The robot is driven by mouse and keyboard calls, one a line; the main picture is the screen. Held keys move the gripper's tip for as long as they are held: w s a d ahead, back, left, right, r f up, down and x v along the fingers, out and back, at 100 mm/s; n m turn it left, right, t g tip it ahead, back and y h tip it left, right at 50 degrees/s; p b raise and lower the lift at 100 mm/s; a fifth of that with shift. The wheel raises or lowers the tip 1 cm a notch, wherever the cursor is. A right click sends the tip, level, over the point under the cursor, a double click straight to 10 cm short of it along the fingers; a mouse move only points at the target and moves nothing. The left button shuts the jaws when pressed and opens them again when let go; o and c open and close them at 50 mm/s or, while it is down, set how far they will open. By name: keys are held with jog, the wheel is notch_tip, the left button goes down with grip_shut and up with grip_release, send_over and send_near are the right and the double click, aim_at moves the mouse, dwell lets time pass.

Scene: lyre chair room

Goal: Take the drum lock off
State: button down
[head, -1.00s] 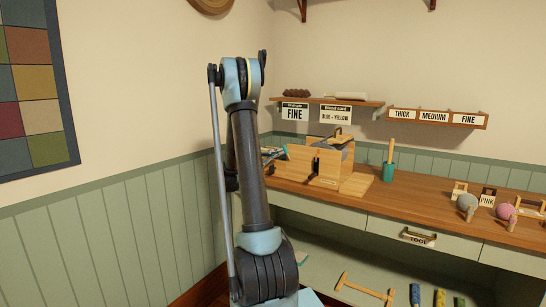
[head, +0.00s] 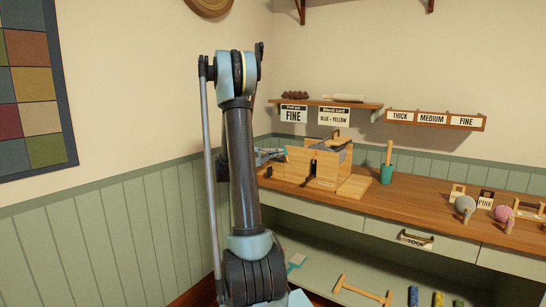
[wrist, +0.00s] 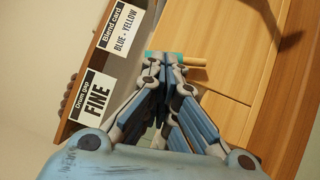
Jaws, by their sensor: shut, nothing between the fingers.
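The wooden drum box (head: 327,166) stands on the bench top, with a dark slot in its front and a small handle on top. My gripper (head: 268,156) is at its left side, partly hidden by my arm. In the wrist view my gripper (wrist: 163,68) is shut and empty, its fingertips together in front of a teal piece (wrist: 178,57) with a light wooden peg. I cannot tell whether this piece is the drum lock, or whether the fingers touch it. Pale wooden panels (wrist: 225,70) fill the area beyond the fingers.
A wall shelf (head: 335,102) above the box carries a "FINE" drum gap sign (head: 293,114) and a "BLUE + YELLOW" blend card (head: 334,116). A teal cup (head: 387,173) with a wooden stick stands right of the box. The bench (head: 410,200) in front is mostly clear.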

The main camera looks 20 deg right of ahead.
jog(key=shift+s+d+r+m+y, duration=0.4)
jog(key=shift+s+r+m+y, duration=0.25)
jog(key=shift+m, duration=0.35)
jog(key=shift+s+d, duration=0.1)
dwell(0.3)
jog(key=a, duration=1.4)
jog(key=shift+f, duration=0.1)
